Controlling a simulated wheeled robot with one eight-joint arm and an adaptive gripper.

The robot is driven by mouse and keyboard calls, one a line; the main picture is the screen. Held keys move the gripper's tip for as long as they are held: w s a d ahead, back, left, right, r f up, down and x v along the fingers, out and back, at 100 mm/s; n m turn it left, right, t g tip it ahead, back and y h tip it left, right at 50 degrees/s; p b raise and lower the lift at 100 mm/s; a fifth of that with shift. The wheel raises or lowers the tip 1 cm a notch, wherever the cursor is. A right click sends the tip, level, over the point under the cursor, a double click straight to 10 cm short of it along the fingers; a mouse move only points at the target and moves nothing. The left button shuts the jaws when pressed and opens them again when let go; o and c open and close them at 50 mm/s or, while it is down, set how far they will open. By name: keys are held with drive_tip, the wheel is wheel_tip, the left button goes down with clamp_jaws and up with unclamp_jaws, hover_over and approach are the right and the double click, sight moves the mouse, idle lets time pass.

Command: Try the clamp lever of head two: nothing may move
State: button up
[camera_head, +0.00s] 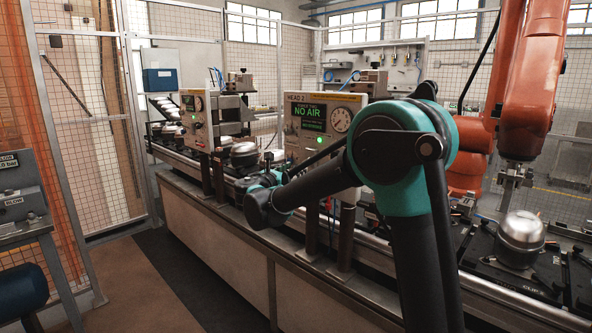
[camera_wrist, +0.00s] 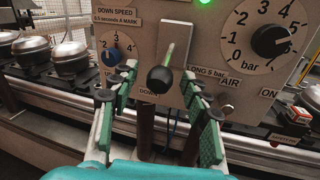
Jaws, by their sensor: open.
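In the head view the head two panel (camera_head: 322,122) has a green-lit display reading NO AIR and a round gauge. In the wrist view a lever with a black ball knob (camera_wrist: 160,79) stands out from this panel. Its rod rises in a slot, and a label reading DOWN sits below the ball. My gripper (camera_wrist: 159,84) is open, with green-padded fingers to the left and right of the ball. Gaps show on both sides, and nothing is held. In the head view my arm hides the lever and most of my gripper.
A speed dial (camera_wrist: 114,48) and a large bar dial (camera_wrist: 271,40) flank the lever closely. Silver compressor pots (camera_wrist: 71,58) stand on the line at left. In the head view another pot (camera_head: 520,238) sits at right, below an orange robot arm (camera_head: 530,90).

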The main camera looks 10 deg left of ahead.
drive_tip(key=shift+x, duration=0.8)
drive_tip(key=shift+c, duration=0.3)
clamp_jaws()
